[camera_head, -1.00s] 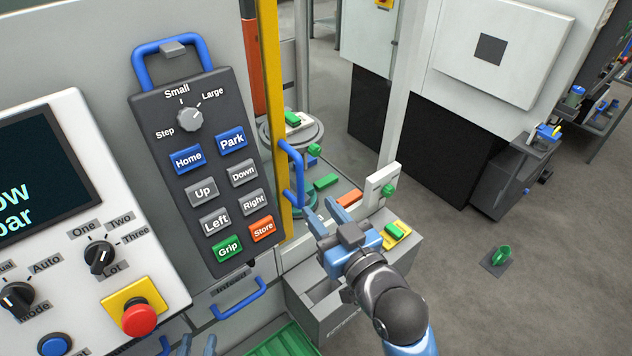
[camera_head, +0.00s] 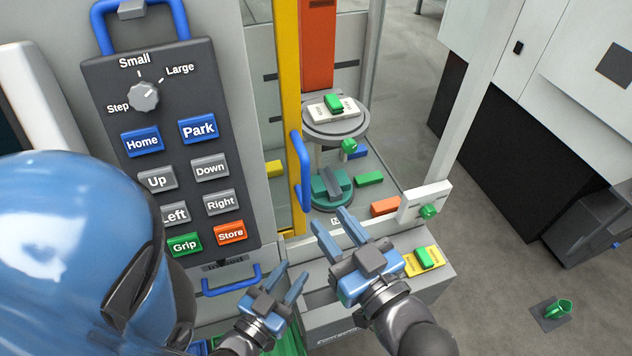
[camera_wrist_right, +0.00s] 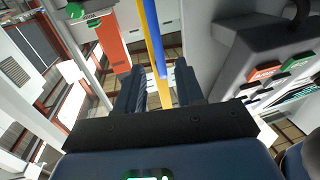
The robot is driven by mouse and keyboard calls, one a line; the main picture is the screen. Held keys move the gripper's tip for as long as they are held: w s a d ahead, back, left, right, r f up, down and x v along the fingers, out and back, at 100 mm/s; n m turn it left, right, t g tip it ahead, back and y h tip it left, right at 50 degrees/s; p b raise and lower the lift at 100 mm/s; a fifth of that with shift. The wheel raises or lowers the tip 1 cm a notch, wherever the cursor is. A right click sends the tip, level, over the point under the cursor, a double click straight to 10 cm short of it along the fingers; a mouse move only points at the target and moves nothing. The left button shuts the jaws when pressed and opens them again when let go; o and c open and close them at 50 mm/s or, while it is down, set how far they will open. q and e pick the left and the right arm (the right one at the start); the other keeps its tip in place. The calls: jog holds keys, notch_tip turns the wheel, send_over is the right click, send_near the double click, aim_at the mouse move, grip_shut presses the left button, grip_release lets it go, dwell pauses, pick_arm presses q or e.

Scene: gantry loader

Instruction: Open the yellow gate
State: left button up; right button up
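The yellow gate edge (camera_head: 287,110) is an upright bar right of the dark button panel, with a blue handle (camera_head: 301,172) on it. In the right wrist view the yellow bar (camera_wrist_right: 147,24) and blue handle (camera_wrist_right: 159,58) show beyond and between my right fingers. My right gripper (camera_head: 331,217) is open and empty, just below and right of the handle, apparently apart from it; its fingers also show in the right wrist view (camera_wrist_right: 157,85). My left gripper (camera_head: 293,270) is open and empty, lower, near the drawer handle. I cannot tell how far the gate stands open.
The button panel (camera_head: 170,105) hangs left of the gate. Behind the gate are a round table (camera_head: 337,128) with a green part on a white plate and a teal fixture (camera_head: 328,200). A white post bracket (camera_head: 424,203) stands right. A blue drawer handle (camera_head: 232,283) is below.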

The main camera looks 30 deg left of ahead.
aim_at(308, 187)
jog(key=x, duration=0.9)
jog(key=shift+w+a, duration=0.15)
jog(key=shift+w, duration=0.05)
jog(key=shift+w+a, duration=0.2)
jog(key=shift+w, duration=0.1)
jog(key=shift+s, duration=0.1)
grip_shut()
